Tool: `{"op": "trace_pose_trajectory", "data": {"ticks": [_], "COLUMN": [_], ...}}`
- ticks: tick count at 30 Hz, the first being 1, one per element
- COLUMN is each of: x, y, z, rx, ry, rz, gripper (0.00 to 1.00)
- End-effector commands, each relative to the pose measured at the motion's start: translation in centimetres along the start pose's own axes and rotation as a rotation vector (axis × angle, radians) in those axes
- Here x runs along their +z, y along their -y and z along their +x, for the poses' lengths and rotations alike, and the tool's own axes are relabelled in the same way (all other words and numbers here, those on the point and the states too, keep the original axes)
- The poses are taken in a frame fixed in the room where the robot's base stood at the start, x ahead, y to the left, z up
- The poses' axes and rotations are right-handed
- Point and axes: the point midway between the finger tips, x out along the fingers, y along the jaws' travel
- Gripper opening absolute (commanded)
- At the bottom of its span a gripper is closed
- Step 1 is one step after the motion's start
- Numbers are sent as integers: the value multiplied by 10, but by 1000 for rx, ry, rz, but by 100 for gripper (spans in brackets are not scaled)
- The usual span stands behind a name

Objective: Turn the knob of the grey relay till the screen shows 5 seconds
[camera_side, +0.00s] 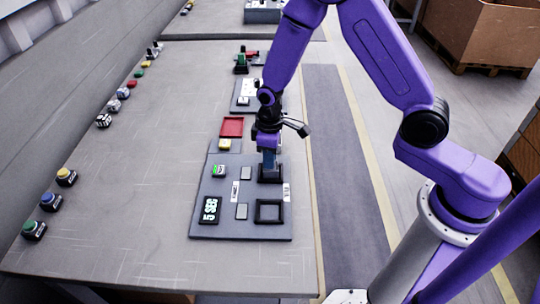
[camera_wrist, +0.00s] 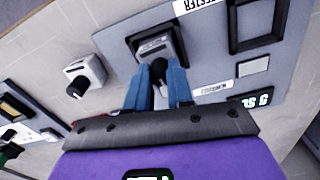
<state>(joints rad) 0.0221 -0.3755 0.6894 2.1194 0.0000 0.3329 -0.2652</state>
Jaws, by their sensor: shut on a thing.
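The grey relay (camera_wrist: 157,43) sits in a black square socket (camera_side: 270,178) on the grey board (camera_side: 215,228). My gripper (camera_side: 269,160) points straight down over it in the side view. In the wrist view the two blue fingers of my gripper (camera_wrist: 160,78) are shut on the relay's black knob (camera_wrist: 159,68). In the side view the fingers and wrist hide most of the relay and its knob. The screen (camera_side: 209,210) reads "5 SEC" in the side view. It also shows, turned over, in the wrist view (camera_wrist: 257,100).
An empty black square frame (camera_side: 270,211) is on the same board. Another grey part with a black knob (camera_wrist: 85,75) stands beside the board in the wrist view. Several buttons line the table's left side.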

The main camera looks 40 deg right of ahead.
Motion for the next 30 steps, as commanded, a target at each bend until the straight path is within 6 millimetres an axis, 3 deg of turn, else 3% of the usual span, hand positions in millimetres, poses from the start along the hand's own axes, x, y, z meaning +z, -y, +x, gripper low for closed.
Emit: {"op": "trace_pose_trajectory", "data": {"ticks": [30], "x": [0], "y": [0], "z": [0], "rx": [0], "ry": [-1], "rz": [-65], "gripper": [0]}}
